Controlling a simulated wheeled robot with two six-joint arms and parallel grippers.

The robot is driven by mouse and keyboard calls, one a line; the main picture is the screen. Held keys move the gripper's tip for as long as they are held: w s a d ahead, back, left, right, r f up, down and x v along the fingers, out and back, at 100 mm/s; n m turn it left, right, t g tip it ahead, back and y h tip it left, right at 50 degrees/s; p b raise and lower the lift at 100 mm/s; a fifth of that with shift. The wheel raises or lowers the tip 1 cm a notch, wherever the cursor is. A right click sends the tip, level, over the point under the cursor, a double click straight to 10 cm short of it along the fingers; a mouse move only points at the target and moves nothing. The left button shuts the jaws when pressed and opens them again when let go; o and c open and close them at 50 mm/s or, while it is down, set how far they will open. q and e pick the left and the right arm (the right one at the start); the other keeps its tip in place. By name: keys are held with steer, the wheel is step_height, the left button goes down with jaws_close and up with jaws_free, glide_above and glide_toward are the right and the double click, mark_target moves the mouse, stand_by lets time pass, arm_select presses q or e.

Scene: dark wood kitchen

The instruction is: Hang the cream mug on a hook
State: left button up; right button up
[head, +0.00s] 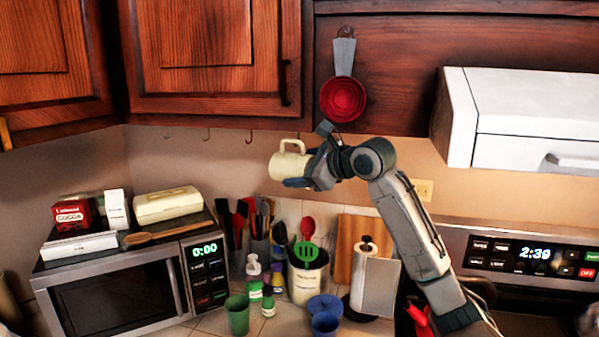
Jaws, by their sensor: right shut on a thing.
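The cream mug (285,166) is held by my right gripper (308,168), whose jaws are shut on it. The mug is tilted on its side, with its handle pointing up. It is in the air in front of the wall, below the upper cabinets. Several small dark hooks hang under the cabinet; one hook (249,138) is left of the mug handle, another (207,135) is further left. Part of the mug is hidden by the gripper. My left gripper is not in view.
A microwave (110,285) with boxes on top stands at the left. Utensil crocks (308,278), a green cup (237,314), blue cups (325,322) and a paper towel roll (372,285) crowd the counter below. Red measuring cups (343,98) hang on the cabinet above the arm.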

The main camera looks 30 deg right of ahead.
mark_target(306, 168)
steer(key=shift+w+d, duration=0.85)
steer(key=shift+d, duration=0.15)
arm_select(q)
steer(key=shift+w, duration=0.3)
arm_select(e)
steer(key=shift+w+d+f, duration=0.4)
steer(key=shift+d+f, duration=0.05)
steer(key=shift+f, duration=0.05)
steer(key=o, duration=1.3)
steer(key=shift+c, duration=0.2)
steer(key=shift+f, duration=0.1)
